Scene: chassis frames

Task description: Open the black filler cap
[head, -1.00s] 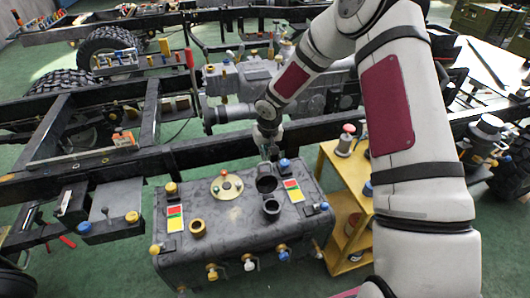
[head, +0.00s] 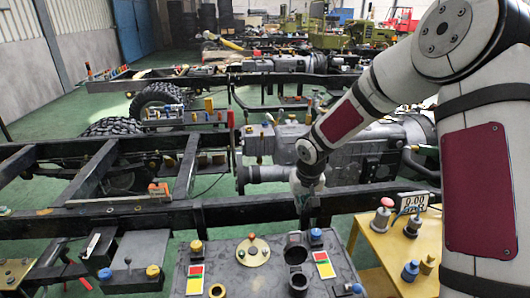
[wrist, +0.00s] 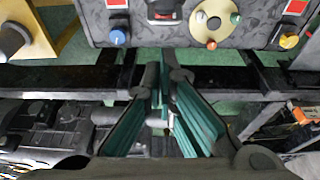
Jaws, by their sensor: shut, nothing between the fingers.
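A grey tank (head: 250,275) is at the bottom of the head view, cut off by the edge. Its black filler cap (head: 296,243) stands raised behind the black filler neck (head: 298,281), its hollow inner side facing the head camera. The neck looks open. My gripper (head: 304,218) points down just behind the tank, by the chassis rail, apart from the cap. In the wrist view my gripper (wrist: 166,76) is shut and empty, its teal-padded fingers short of the tank. A dark fitting with red (wrist: 165,12) on the tank there may be the cap, cut off by the edge.
A blue knob (head: 316,235) is close to the cap. A black chassis rail (head: 240,212) runs behind the tank. A yellow stand (head: 395,245) is at right.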

